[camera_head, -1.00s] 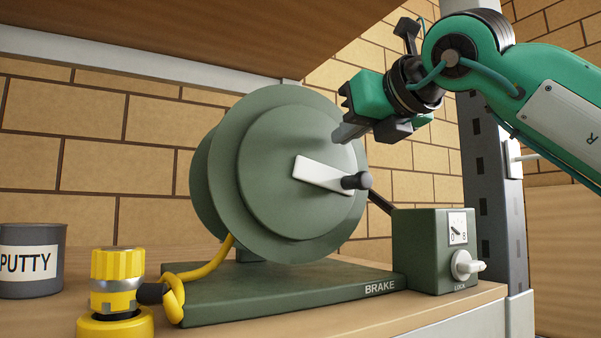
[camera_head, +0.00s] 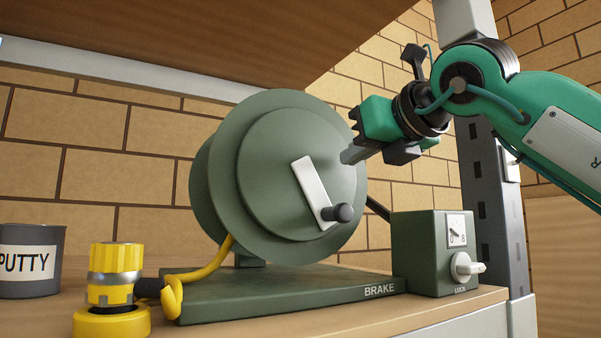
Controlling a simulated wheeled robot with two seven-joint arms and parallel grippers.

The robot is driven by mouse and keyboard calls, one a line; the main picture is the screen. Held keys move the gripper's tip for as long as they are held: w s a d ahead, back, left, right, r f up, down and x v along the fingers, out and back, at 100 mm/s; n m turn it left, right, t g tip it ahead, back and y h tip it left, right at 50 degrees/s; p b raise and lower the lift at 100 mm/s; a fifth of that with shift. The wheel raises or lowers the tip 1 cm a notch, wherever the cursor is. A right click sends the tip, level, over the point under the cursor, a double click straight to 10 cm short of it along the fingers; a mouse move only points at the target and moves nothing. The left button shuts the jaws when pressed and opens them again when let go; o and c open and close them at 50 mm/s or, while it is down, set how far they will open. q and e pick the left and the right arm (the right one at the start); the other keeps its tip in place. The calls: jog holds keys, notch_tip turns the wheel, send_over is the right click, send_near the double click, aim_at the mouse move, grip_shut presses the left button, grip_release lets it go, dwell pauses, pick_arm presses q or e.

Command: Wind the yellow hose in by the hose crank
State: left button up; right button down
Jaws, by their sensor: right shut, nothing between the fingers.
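The green hose reel (camera_head: 262,190) stands on a green base plate (camera_head: 300,290) on a wooden shelf. Its white crank arm (camera_head: 310,187) points down and to the right, ending in a dark knob (camera_head: 343,213). The yellow hose (camera_head: 207,268) runs from the reel's underside to a loop beside a yellow coupling (camera_head: 115,275) at the front left. Hose inside the drum is hidden. My right gripper (camera_head: 349,156) is shut and empty, its fingertips above the crank knob and apart from it in the picture. My left gripper is out of view.
A green box (camera_head: 421,230) with a dial and a white lock knob (camera_head: 465,267) stands right of the reel, by the BRAKE label. A grey putty tin (camera_head: 30,262) stands at the left. An upper shelf (camera_head: 230,35) overhangs, and a metal post (camera_head: 485,180) rises at right.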

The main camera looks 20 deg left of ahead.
jog(key=shift+w+d+f+b, duration=0.1)
jog(key=shift+w+f+b, duration=0.1)
jog(key=shift+f+b, duration=0.6)
jog(key=shift+w+p, duration=0.2)
jog(key=shift+p, duration=0.15)
jog(key=shift+s+f+b, duration=0.15)
jog(key=shift+f+b, duration=0.4)
jog(key=shift+b, duration=0.05)
jog(key=shift+s+f+b, duration=0.15)
jog(key=shift+f+b, duration=0.4)
jog(key=shift+b, duration=0.05)
jog(key=shift+f, duration=0.1)
jog(key=shift+w, duration=0.2)
jog(key=shift+s+a+f+b, duration=0.15)
jog(key=shift+s+f+b, duration=0.1)
jog(key=shift+f+b, duration=0.3)
jog(key=shift+s+a+f+b, duration=0.1)
jog(key=shift+s+f+b, duration=0.15)
jog(key=shift+f+b, duration=0.3)
jog(key=shift+w+a+r, duration=0.1)
jog(key=shift+r, duration=0.05)
